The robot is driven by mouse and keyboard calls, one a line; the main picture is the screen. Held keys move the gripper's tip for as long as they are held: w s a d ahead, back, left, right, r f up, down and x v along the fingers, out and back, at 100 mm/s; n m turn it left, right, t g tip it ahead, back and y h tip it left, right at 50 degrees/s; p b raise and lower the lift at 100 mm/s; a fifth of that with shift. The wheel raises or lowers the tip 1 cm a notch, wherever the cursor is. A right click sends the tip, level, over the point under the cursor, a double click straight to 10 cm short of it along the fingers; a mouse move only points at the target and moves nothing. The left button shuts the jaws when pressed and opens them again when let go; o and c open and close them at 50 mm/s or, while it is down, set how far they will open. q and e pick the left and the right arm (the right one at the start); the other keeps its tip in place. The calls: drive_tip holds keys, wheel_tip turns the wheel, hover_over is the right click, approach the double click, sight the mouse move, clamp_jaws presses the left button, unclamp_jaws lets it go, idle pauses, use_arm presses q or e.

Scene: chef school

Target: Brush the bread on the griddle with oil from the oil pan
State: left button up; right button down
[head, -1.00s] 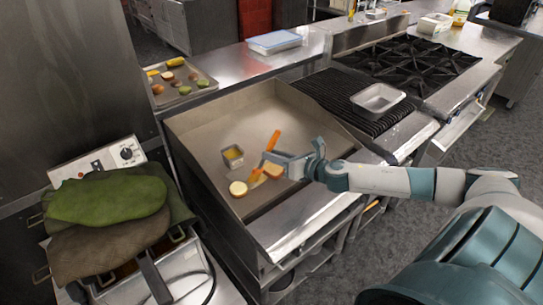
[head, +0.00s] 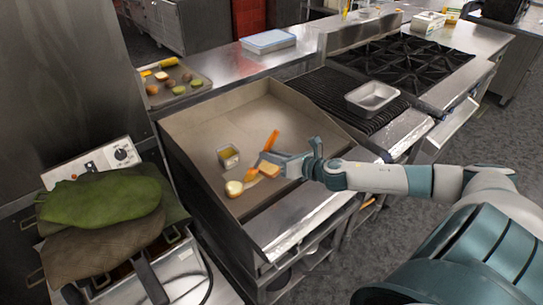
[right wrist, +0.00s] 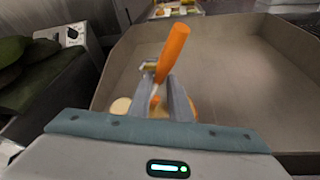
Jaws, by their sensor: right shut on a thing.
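My right gripper (head: 284,158) is shut on an orange-handled brush (head: 271,141), low over the griddle (head: 205,131). The brush is tilted, handle up, its head down by the bread. One bread piece (head: 234,188) lies left of the brush; another bread piece (head: 269,168) lies just behind and under the fingers. Whether the bristles touch bread I cannot tell. The small square oil pan (head: 228,156) with yellow oil stands on the griddle, left of the brush. In the right wrist view the orange handle (right wrist: 174,50) rises between the fingers, and the bread is partly hidden. My left gripper is not in view.
Griddle walls rise at the back and sides. A tray of vegetables (head: 176,84) sits on the back counter. A metal pan (head: 372,98) rests on the grill to the right. Green and brown mitts (head: 100,202) lie on the fryer at left. The griddle's back is clear.

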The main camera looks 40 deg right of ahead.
drive_tip(key=shift+s+f+b, duration=0.15)
drive_tip(key=shift+f+b, duration=0.15)
drive_tip(key=shift+f, duration=0.8)
drive_tip(key=shift+r, duration=0.15)
wheel_tip(320, 180, up, 8)
drive_tip(key=p, duration=0.7)
drive_tip(key=shift+w+r+p, duration=0.2)
drive_tip(key=shift+w+p, duration=0.05)
drive_tip(key=shift+p, duration=0.1)
idle(0.6)
